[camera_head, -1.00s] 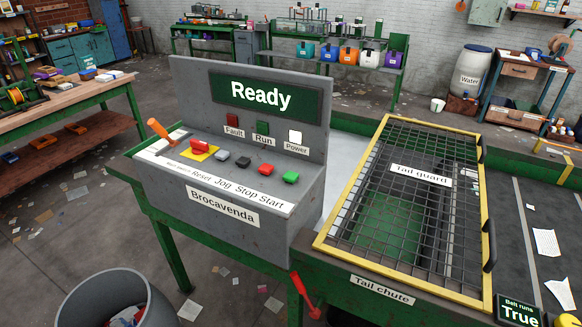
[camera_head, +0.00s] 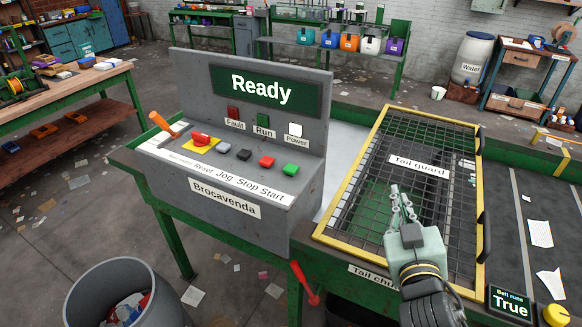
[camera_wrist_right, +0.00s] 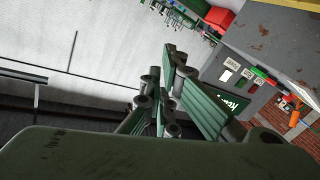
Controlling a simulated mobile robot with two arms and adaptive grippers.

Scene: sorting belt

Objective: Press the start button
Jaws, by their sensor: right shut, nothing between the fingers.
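The green start button (camera_head: 290,170) is the rightmost button on the grey console (camera_head: 312,120), above the "Start" label. Beside it are the red stop button (camera_head: 266,161), a black button (camera_head: 244,155) and a grey button (camera_head: 223,148). The console screen (camera_head: 265,92) reads "Ready". My right gripper (camera_head: 399,196) is shut and empty, over the tail guard, to the right of the start button and apart from it. Its fingers (camera_wrist_right: 170,85) also show in the right wrist view, with the console tilted at upper right. My left gripper is not in view.
The yellow-framed tail guard (camera_head: 350,180) stands right of the console. An orange lever (camera_head: 161,124) rises at the console's left end. A red lever (camera_head: 304,283) hangs below the front edge. A bin (camera_head: 110,275) stands on the floor at front left.

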